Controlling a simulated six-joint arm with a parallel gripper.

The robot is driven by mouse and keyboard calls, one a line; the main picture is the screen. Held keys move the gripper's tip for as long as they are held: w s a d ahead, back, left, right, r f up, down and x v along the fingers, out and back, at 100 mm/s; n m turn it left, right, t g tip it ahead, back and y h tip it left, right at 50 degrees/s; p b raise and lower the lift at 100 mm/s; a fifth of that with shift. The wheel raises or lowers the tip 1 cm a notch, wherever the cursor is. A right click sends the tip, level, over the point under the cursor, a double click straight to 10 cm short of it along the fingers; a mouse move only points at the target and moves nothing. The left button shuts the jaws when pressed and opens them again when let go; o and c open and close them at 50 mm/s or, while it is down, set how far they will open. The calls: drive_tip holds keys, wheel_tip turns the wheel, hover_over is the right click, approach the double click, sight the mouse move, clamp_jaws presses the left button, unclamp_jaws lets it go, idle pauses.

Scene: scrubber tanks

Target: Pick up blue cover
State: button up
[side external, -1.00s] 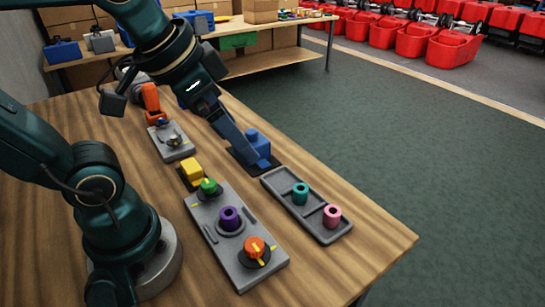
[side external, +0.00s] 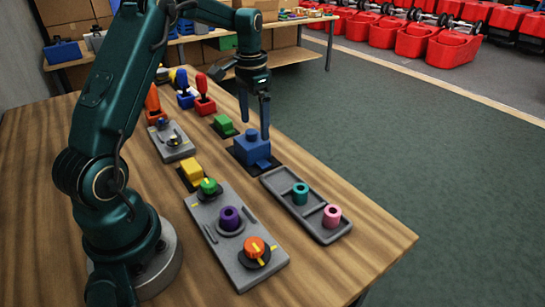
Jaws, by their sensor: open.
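The blue cover (side external: 250,151) is a blocky blue piece with a raised top, sitting on a dark pad on the wooden table. My gripper (side external: 255,127) points straight down at the cover, its two dark blue fingers spread apart. The fingertips are at about the top of the cover, one finger overlapping its right part in the picture. I cannot tell whether the fingers touch it. Nothing is held between the fingers.
A grey tray (side external: 284,184) holds teal and pink cylinders close to the cover's right. A green block (side external: 223,126) stands behind it and a yellow block (side external: 191,171) to its left. A grey panel (side external: 200,214) with knobs lies in front. Red, blue and orange-handled pieces stand farther back.

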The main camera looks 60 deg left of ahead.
sight(251, 131)
drive_tip(key=shift+s+a+f, duration=0.15)
drive_tip(key=shift+f, duration=0.35)
drive_tip(key=shift+s+a+f, duration=0.15)
drive_tip(key=shift+f, duration=2.45)
drive_tip(key=c, duration=1.2)
drive_tip(key=shift+r, duration=0.1)
